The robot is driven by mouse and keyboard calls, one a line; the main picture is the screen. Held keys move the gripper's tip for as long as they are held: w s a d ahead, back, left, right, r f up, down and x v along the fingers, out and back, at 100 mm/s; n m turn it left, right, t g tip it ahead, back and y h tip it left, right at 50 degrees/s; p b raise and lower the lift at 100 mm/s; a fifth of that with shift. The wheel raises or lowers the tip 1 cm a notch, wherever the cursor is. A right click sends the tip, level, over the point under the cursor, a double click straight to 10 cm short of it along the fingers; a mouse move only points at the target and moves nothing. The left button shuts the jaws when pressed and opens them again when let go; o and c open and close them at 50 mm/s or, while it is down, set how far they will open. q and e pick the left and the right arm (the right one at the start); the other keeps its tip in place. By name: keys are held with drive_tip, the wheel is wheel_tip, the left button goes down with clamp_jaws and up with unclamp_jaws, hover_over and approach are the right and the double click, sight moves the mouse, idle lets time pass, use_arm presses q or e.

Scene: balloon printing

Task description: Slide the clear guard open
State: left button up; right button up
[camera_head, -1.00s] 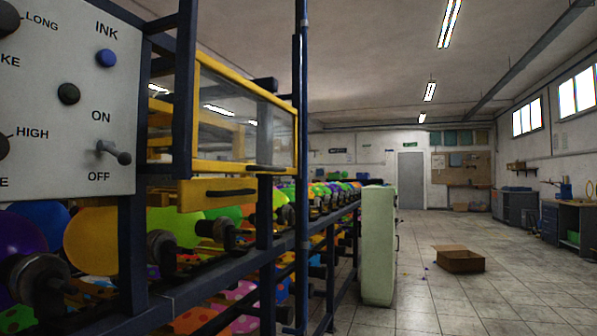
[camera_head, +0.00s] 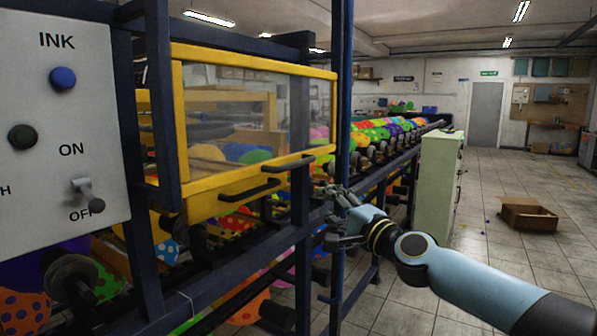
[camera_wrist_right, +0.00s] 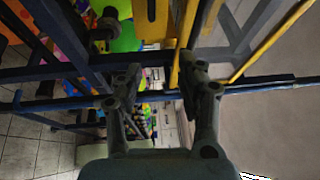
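The clear guard (camera_head: 225,105) is a see-through panel in a yellow frame on the machine's front. It stands across the front, with balloons and yellow parts showing behind it. A black bar handle (camera_head: 285,163) sits on its lower yellow rail. A second black handle (camera_head: 250,189) sits just below and left. My right gripper (camera_head: 328,216) is open and empty, right of and below the handles, near a blue post and apart from them. In the right wrist view its two fingers (camera_wrist_right: 158,78) are spread, with yellow bars beyond. My left gripper is not in view.
A control panel (camera_head: 55,125) with an ink button and ON/OFF switch is at left. A dark blue upright post (camera_head: 342,90) stands between the guard and my right arm. A pale green cabinet (camera_head: 437,185) and cardboard box (camera_head: 528,214) are right. The tiled floor there is mostly free.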

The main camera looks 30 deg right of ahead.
drive_tip(key=m, duration=0.1)
approach(300, 165)
drive_tip(key=shift+t, duration=0.3)
drive_tip(key=w, duration=0.3)
drive_tip(key=w+r, duration=0.1)
drive_tip(key=w, duration=0.7)
drive_tip(key=shift+d+r, duration=0.15)
drive_tip(key=shift+c, duration=0.2)
clamp_jaws()
